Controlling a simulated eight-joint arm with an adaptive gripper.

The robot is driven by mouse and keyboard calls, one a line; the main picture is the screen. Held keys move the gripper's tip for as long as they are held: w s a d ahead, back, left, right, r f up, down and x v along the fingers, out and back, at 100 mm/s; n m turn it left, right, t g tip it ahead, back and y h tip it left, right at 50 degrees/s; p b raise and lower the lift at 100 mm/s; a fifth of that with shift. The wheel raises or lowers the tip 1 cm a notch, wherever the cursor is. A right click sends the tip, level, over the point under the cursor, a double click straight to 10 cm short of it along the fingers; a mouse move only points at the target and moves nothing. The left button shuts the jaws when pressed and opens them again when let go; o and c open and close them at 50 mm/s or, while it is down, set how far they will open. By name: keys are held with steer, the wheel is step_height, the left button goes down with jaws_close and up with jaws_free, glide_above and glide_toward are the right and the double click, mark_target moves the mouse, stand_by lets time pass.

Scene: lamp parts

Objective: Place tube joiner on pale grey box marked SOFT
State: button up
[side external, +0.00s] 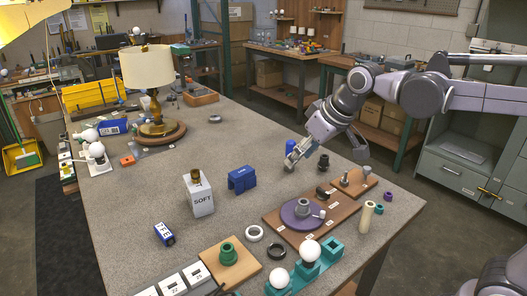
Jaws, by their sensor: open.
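The pale grey box marked SOFT (202,201) stands upright on the grey bench top, left of centre. A small brass-coloured cylindrical piece (195,175) stands on its top face. It may be the tube joiner, but at this size I cannot tell for sure. My gripper (301,164) is open, low over the bench, to the right of and behind the box, well apart from it. I see nothing between its fingers. A blue cylinder (290,147) stands just behind it, and a small black part (323,162) is close to its right.
A blue bracket (242,180) lies between my gripper and the box. A wooden board with a purple disc (298,214) is in front. A table lamp (149,85) stands at the back left. Black and white rings lie near the front. Bench around the box is mostly clear.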

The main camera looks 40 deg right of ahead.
steer(key=s+d+f+m+t, duration=0.1)
steer(key=s+d+f, duration=0.3)
steer(key=s+f, duration=0.5)
steer(key=s, duration=0.3)
steer(key=shift+s+m+h, duration=0.25)
steer(key=shift+m+h, duration=0.05)
steer(key=shift+h, duration=0.1)
